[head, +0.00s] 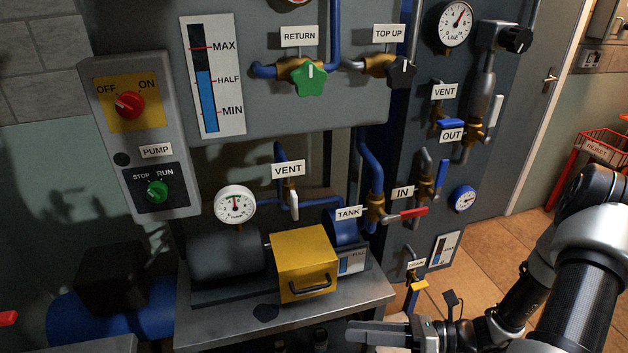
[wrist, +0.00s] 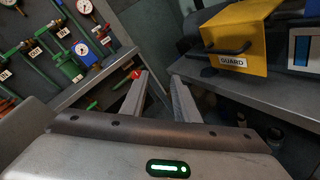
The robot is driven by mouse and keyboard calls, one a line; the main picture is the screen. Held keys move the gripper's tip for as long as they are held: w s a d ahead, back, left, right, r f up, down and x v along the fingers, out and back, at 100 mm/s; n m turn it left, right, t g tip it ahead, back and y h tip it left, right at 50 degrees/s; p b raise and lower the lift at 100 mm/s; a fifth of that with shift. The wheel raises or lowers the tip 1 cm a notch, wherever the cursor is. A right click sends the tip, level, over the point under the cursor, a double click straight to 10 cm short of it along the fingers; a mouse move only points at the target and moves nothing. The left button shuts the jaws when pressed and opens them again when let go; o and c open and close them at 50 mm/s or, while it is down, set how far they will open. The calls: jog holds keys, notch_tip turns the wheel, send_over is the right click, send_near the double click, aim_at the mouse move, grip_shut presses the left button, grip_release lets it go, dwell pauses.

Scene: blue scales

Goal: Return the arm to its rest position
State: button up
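My gripper (head: 362,330) is low at the bottom of the head view, in front of the metal bench, its fingers pointing left. My arm (head: 575,270) comes in from the right side and bends down to it. In the wrist view my gripper (wrist: 159,77) shows two grey fingers with a gap between them and nothing held. The bench edge and the yellow guard box (wrist: 235,35) lie just beyond and to the right of the fingers there.
The metal bench (head: 215,335) carries a pump under the yellow guard box (head: 303,262). A red reject basket (head: 600,150) stands at the right. Open tiled floor (head: 485,285) lies right of the bench.

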jog(key=w+d+r+n+h, duration=0.1)
jog(key=d+r+n+h, duration=0.2)
jog(key=r+n+h, duration=1.8)
jog(key=s+r+n+t+y, duration=0.2)
jog(key=s+r+n+y, duration=0.3)
jog(key=s+r+n, duration=0.3)
notch_tip(320, 180, up, 15)
jog(key=m+p, duration=0.1)
jog(key=p, duration=1.5)
jog(key=shift+s+d+r, duration=0.15)
jog(key=shift+s+d, duration=0.25)
jog(key=shift+d, duration=0.05)
